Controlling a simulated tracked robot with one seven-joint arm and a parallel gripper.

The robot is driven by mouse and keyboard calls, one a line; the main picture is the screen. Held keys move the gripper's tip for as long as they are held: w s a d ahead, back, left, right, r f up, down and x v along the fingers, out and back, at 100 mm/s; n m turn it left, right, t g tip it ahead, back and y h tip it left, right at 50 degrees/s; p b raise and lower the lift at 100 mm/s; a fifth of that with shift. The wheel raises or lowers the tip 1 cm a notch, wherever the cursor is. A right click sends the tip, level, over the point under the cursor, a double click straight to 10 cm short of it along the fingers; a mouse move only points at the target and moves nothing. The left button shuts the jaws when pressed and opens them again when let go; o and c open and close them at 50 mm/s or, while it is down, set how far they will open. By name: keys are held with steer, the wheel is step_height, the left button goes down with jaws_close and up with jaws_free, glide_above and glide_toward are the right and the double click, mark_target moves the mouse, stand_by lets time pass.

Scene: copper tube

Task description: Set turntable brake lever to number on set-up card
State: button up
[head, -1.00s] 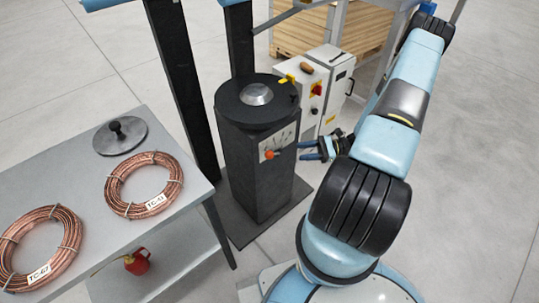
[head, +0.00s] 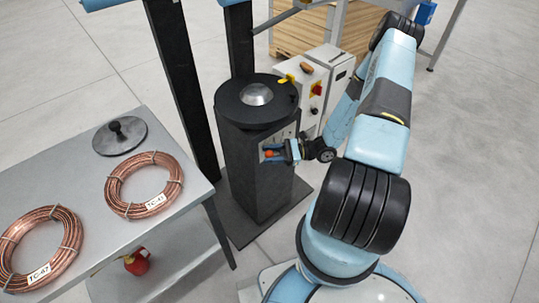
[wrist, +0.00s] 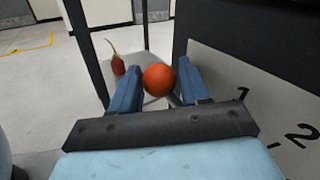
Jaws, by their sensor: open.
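The brake lever's orange knob (head: 268,154) stands out from the pale scale plate (head: 288,133) on the front of the black turntable pedestal (head: 258,185). My gripper (head: 280,152) is at the plate, with its fingers reaching to the knob. In the wrist view the orange knob (wrist: 159,79) sits between the tips of my two blue fingers (wrist: 155,88), which are apart. I cannot tell whether either finger touches it. The plate in the wrist view (wrist: 255,95) shows the numbers 1 and 2 to the right of the gripper. The set-up card is not seen.
A grey table (head: 165,225) at left holds two copper coils, tagged TC-67 (head: 40,245) and TC-41 (head: 143,185), and a dark disc with a knob (head: 120,136). A red can (head: 136,262) is below. A control cabinet (head: 312,90) stands behind the pedestal.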

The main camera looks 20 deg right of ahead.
steer(key=shift+a, duration=0.3)
steer(key=shift+c, duration=0.3)
jaws_close()
